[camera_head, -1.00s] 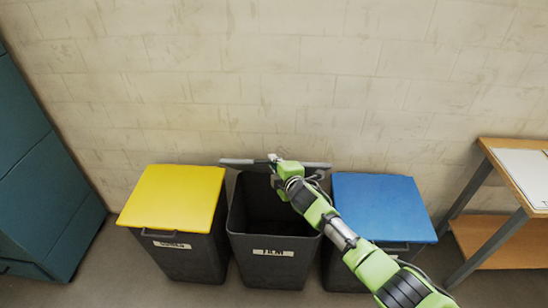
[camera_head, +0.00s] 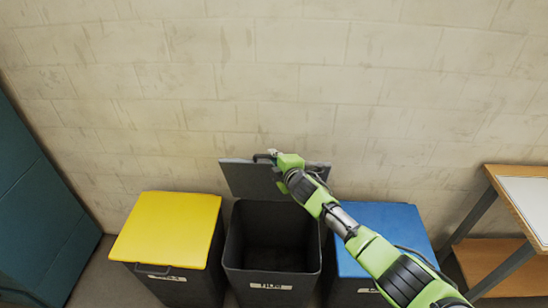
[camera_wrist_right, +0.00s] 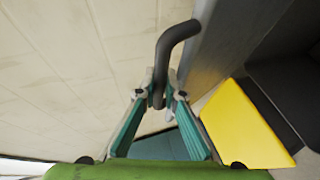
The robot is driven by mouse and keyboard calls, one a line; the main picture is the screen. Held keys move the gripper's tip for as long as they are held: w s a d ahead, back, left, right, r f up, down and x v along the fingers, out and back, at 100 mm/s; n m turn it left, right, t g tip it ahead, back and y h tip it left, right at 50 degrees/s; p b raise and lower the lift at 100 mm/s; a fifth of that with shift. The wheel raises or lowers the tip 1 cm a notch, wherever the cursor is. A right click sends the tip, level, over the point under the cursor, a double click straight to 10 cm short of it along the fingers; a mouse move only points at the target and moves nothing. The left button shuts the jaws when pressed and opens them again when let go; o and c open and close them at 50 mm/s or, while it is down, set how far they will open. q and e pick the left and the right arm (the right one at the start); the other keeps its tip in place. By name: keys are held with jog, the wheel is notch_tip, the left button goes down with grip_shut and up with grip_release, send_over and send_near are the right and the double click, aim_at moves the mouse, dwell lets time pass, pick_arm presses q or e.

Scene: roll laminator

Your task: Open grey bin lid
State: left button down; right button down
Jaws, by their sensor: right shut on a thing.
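The grey bin (camera_head: 272,289) stands between the yellow-lidded and blue-lidded bins, with its dark inside visible. Its grey lid (camera_head: 244,181) is raised, standing up at the back edge near the wall. My right gripper (camera_head: 268,157) is at the lid's top edge. In the right wrist view, my right gripper (camera_wrist_right: 160,98) is shut on the dark bent lid handle (camera_wrist_right: 172,45), whose end sits between the fingertips. The lid also shows edge-on beside the handle in the right wrist view (camera_wrist_right: 212,55). My left gripper is not in view.
The yellow-lidded bin (camera_head: 168,230) stands left, the blue-lidded bin (camera_head: 385,232) right, partly behind my arm. A pale wall (camera_head: 270,80) is close behind the lid. A teal cabinet (camera_head: 40,215) is far left. A wooden table (camera_head: 515,205) is at right.

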jog(key=c, duration=2.1)
grip_release()
jog(key=shift+f, duration=0.1)
jog(key=v, duration=1.2)
